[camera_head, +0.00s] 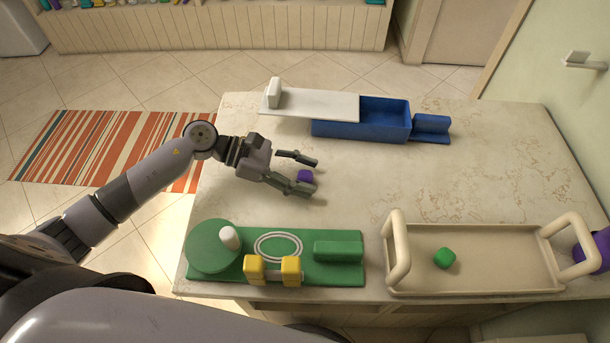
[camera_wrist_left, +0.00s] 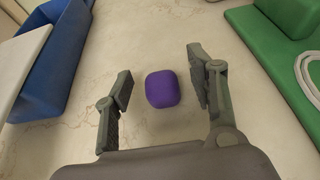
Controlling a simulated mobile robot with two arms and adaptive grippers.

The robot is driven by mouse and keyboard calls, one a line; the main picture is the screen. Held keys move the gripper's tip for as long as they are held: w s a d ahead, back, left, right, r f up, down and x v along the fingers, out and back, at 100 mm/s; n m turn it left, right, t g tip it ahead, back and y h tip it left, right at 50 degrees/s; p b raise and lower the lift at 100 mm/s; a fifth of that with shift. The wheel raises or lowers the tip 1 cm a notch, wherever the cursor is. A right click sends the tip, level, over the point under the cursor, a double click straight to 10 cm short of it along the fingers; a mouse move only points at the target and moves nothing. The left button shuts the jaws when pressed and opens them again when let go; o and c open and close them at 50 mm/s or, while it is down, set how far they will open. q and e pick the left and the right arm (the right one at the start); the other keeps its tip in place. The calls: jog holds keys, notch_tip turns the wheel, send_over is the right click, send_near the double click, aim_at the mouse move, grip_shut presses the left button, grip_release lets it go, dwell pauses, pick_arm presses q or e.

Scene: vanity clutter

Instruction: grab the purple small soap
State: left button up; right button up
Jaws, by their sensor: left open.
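The purple small soap (camera_head: 305,176) lies on the marble counter, partly hidden by a finger of my left gripper in the head view. My left gripper (camera_head: 305,175) is open, low over the counter, with its fingers pointing right. In the left wrist view the soap (camera_wrist_left: 162,89) sits between the two open fingers (camera_wrist_left: 160,88), apart from both. My right gripper is not in view.
A blue box (camera_head: 360,130) with a white sliding lid (camera_head: 318,103) stands behind. A green board (camera_head: 330,272) with yellow blocks (camera_head: 272,270) is in front. A beige tray (camera_head: 500,270) holds a green soap (camera_head: 444,258). A purple object (camera_head: 600,248) is at the right edge. Mid-counter is clear.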

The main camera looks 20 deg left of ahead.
pick_arm(q)
jog(key=shift+c, duration=0.2)
jog(key=c, duration=1.1)
jog(key=shift+r, duration=0.15)
